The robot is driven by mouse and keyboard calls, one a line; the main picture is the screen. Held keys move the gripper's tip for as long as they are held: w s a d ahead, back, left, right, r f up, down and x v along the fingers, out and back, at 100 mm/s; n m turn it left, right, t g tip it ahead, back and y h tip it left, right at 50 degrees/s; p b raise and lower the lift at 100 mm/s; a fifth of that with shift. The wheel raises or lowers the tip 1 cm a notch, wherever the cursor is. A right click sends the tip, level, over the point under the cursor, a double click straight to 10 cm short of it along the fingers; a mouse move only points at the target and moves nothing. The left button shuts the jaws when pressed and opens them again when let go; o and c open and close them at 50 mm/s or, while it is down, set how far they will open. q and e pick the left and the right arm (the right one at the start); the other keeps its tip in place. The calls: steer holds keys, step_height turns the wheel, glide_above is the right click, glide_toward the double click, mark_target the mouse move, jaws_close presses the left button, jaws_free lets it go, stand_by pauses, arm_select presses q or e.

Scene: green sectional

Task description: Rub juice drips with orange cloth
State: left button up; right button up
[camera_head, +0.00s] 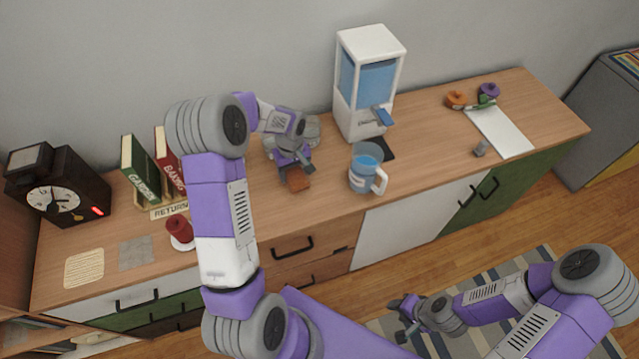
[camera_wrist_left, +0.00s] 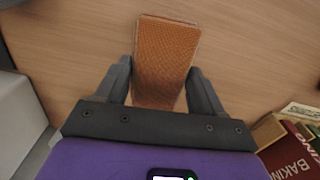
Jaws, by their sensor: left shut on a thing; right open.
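The orange cloth (camera_head: 297,181) is a small brown-orange textured pad, held at the counter between the dispenser and the books. My left gripper (camera_head: 291,166) is shut on it. In the left wrist view the cloth (camera_wrist_left: 167,45) stands out between the two fingers of the left gripper (camera_wrist_left: 162,85), over bare wood. I cannot tell whether it touches the counter. No juice drips can be made out; my left arm hides part of the counter. My right gripper (camera_head: 404,321) is open and empty, low in front of the cabinet, above the striped rug.
Books (camera_head: 140,168), a clock (camera_head: 58,190) and a red object (camera_head: 179,229) on a white base stand left. The counter (camera_head: 430,140) right of the pitcher is mostly clear.

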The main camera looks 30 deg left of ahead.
arm_select(q)
steer(key=shift+w+r+p, duration=0.15)
steer(key=shift+r+p, duration=0.35)
steer(key=shift+r, duration=0.4)
steer(key=shift+r+p, duration=0.85)
steer(key=shift+r, duration=0.45)
